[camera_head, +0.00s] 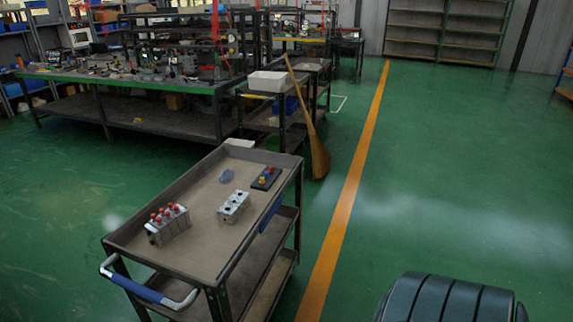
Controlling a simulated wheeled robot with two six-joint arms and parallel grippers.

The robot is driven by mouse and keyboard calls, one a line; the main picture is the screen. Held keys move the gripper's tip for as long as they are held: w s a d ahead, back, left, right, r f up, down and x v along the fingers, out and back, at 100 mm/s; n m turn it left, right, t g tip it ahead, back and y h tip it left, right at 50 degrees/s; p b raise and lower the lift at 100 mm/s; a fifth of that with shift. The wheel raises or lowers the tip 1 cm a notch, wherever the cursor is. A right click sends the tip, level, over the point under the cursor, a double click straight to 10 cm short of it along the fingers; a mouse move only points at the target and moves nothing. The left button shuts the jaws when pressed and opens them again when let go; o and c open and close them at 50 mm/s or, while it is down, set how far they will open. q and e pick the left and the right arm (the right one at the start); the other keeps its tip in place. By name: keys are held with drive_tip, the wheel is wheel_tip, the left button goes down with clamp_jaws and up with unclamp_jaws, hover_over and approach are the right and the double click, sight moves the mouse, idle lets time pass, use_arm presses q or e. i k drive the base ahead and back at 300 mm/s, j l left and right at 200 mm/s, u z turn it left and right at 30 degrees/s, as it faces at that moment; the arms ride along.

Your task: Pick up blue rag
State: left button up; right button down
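A grey valve block with red caps (168,224) stands at the near left of the tray. A grey valve block with dark tops (234,206) stands near the middle. Neither of my grippers shows in this view.
The cart has a raised rim, a blue-gripped handle (145,291) and a dark-blue patch on its right side (271,213). A broom (318,153) leans against another cart behind it. Green floor is open right of the yellow line (345,205). A long workbench (130,84) stands at back left.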

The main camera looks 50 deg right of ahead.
sight(227, 177)
drive_tip(key=z, duration=1.25)
drive_tip(key=u, duration=2.1)
drive_tip(key=z, duration=2.05)
drive_tip(key=i+l+z, duration=0.2)
drive_tip(key=l, duration=0.2)
drive_tip(key=i+l+z, duration=0.15)
drive_tip(key=i+l, duration=0.15)
drive_tip(key=i+l+z, duration=0.5)
drive_tip(key=i, duration=0.4)
drive_tip(key=i+l+z, duration=0.25)
drive_tip(key=i, duration=0.25)
drive_tip(key=i+z, duration=0.25)
drive_tip(key=i, duration=0.25)
